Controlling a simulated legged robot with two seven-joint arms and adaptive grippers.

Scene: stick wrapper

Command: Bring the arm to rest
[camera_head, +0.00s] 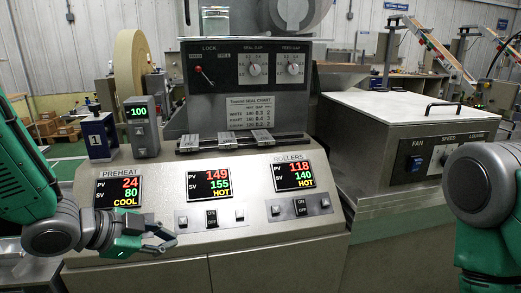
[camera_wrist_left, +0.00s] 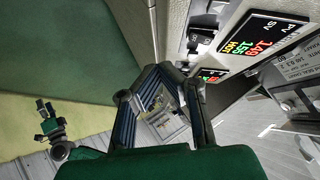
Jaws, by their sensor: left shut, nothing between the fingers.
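My left arm (camera_head: 28,170) comes in from the left, green and grey. My left gripper (camera_head: 168,238) is in front of the sloped control panel's lower left part, beside the preheat display (camera_head: 118,190). It is shut and empty. In the left wrist view, the gripper (camera_wrist_left: 160,72) shows its two dark fingers meeting at the tips, with nothing between them. Whether it touches the panel I cannot tell. My right arm (camera_head: 485,190) shows at the right edge as a grey and green link; its gripper is out of view.
The machine's panel (camera_head: 255,225) has three displays: preheat, a middle one (camera_head: 209,184) and rollers (camera_head: 294,176), with switches below. A blue block (camera_head: 98,140) marked 1 and a small -100 readout (camera_head: 140,115) stand on top. A fan and speed box (camera_head: 405,130) stands right.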

